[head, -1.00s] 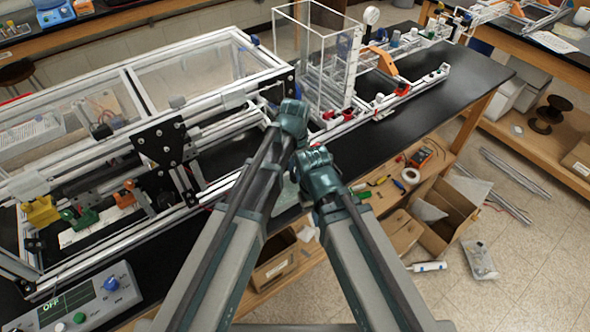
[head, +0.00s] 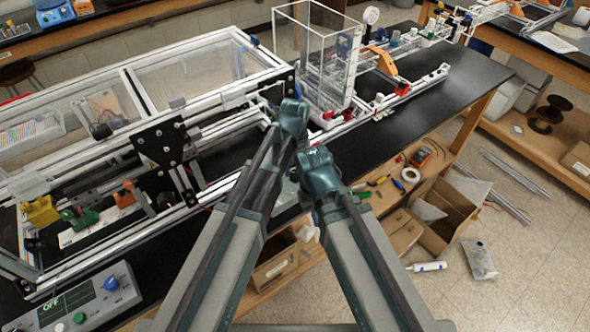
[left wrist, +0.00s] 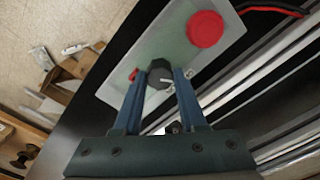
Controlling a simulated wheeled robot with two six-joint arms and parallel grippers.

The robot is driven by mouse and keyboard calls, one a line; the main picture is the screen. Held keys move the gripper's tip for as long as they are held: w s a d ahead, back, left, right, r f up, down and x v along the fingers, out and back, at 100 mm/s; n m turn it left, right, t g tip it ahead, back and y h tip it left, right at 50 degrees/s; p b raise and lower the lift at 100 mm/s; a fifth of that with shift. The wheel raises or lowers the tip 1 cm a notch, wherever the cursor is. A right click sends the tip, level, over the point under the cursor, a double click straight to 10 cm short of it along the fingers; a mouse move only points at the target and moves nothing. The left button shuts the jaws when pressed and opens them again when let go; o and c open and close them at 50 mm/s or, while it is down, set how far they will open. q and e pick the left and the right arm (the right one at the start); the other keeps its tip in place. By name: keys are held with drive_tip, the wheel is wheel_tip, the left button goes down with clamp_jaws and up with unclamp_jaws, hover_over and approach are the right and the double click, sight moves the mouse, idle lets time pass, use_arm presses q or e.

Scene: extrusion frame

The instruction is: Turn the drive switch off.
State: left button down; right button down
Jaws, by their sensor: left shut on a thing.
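The drive switch appears to be the dark rotary knob (left wrist: 159,72) on a pale grey-green panel (left wrist: 182,40) in the left wrist view. My left gripper (left wrist: 160,80) has its two blue fingers on either side of the knob and is shut on it. A small light mark shows on the knob, but I cannot tell which setting it points to. In the head view, my arms hide the switch panel, and my left wrist ends beside the frame. My right wrist is beside it, with its fingers hidden.
A large red button (left wrist: 205,29) sits on the same panel, close to the knob. Aluminium rails (left wrist: 275,75) run alongside. In the head view, a grey control box (head: 82,305) at lower left displays OFF. A clear upright box (head: 318,60) stands beyond my wrists.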

sight(295, 173)
use_arm(q)
drive_tip(key=shift+n, duration=1.1)
drive_tip(key=shift+c, duration=2.3)
unclamp_jaws()
drive_tip(key=shift+r, duration=0.15)
wheel_tip(295, 173, up, 14)
drive_tip(key=p, duration=1.3)
drive_tip(key=shift+f+p, duration=0.25)
drive_tip(key=shift+p, duration=0.15)
